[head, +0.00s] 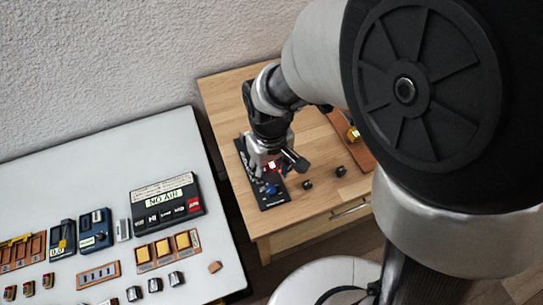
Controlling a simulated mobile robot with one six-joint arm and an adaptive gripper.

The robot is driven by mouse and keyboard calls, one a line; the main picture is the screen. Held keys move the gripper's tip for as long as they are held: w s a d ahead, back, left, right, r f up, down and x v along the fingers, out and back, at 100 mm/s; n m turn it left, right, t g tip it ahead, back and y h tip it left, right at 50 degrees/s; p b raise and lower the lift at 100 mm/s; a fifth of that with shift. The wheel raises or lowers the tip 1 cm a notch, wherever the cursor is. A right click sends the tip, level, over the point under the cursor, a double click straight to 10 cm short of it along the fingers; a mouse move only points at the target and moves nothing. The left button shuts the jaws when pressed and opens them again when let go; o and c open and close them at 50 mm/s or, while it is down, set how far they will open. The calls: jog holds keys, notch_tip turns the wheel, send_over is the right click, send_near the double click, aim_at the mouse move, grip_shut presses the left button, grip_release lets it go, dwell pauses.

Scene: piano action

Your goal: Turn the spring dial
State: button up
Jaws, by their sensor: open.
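My gripper (266,174) points down over a narrow dark panel (272,205) on the wooden cabinet. It is open, and I see nothing held between its fingers. A blue round knob (271,190) sits on the panel just below the gripper. A small red and white part (271,165) shows beside the fingers. The gripper hides much of the panel, and I cannot tell whether it touches the knob. I cannot make out for certain which part is the spring dial.
Two small dark blocks (340,171) (307,185) lie on the wooden cabinet top (302,211), right of the panel. A brown board with a yellow knob (353,133) lies farther right. A white table (90,160) at left holds a "NO AIR" display unit (166,209) and several small modules.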

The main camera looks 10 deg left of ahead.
jog(key=shift+r, duration=1.5)
notch_tip(320, 180, up, 5)
jog(key=p, duration=0.2)
send_over(271, 189)
notch_tip(271, 189, down, 17)
jog(key=b, duration=0.6)
jog(key=shift+b, duration=0.3)
jog(key=shift+c, duration=0.5)
jog(key=c, duration=0.9)
grip_shut()
